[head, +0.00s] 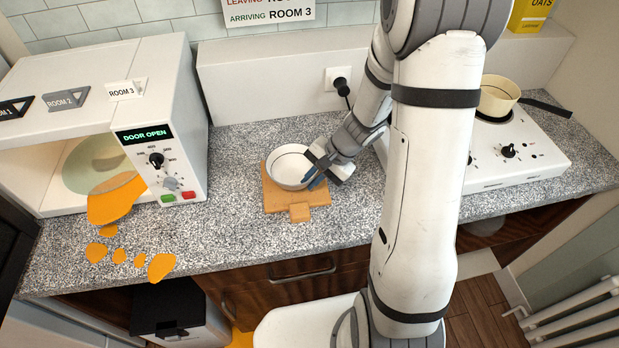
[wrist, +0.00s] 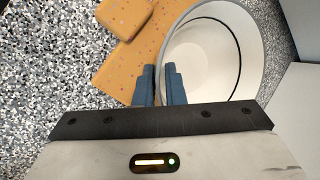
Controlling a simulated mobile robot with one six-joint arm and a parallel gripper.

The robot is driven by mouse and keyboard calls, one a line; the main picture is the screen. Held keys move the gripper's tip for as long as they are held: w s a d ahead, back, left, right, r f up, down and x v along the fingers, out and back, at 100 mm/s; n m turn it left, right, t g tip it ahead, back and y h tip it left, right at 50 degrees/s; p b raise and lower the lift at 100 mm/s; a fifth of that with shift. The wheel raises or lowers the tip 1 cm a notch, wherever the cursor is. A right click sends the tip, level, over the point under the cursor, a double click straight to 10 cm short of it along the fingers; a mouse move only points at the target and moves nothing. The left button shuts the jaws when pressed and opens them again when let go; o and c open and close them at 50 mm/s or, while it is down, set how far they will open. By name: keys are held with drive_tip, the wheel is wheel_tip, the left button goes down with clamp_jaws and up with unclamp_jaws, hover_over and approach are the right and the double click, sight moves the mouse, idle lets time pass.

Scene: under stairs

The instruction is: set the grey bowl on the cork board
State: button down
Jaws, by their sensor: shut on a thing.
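The grey bowl (head: 290,165), pale with a dark line inside its rim, is upright over the cork board (head: 272,200); I cannot tell if its base touches the board. The board's small handle points to the front. My gripper (head: 316,176) is at the bowl's right front side, shut on its rim. In the wrist view, the blue fingers (wrist: 160,86) straddle the wall of the bowl (wrist: 205,62), one inside and one outside. The cork board (wrist: 130,55) shows beside and below the bowl; part of it is hidden by the bowl.
A microwave (head: 165,120) marked "door open" stands at the left. An orange spill (head: 112,205) runs from it onto the counter. A hob (head: 515,150) with a cream pan (head: 497,95) is at the right. Speckled counter (head: 235,225) around the board is clear.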

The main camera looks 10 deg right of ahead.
drive_tip(key=shift+f, duration=0.15)
drive_tip(key=c, duration=1.5)
unclamp_jaws()
drive_tip(key=shift+d+r, duration=0.15)
drive_tip(key=shift+r, duration=0.4)
drive_tip(key=v, duration=1.1)
drive_tip(key=s+r+n+t+h, duration=0.1)
drive_tip(key=s+r+n+h, duration=0.1)
drive_tip(key=s, duration=0.3)
drive_tip(key=s+a+r+n+h, duration=0.1)
drive_tip(key=s+r+n+h, duration=0.1)
drive_tip(key=s+r+n, duration=0.1)
drive_tip(key=s+a+r+n+t+h, duration=0.1)
drive_tip(key=s+r+n+h, duration=0.1)
drive_tip(key=s+r, duration=0.3)
drive_tip(key=shift+s+r+n+t, duration=0.1)
drive_tip(key=shift+s+n+t, duration=0.2)
drive_tip(key=shift+s+n, duration=0.5)
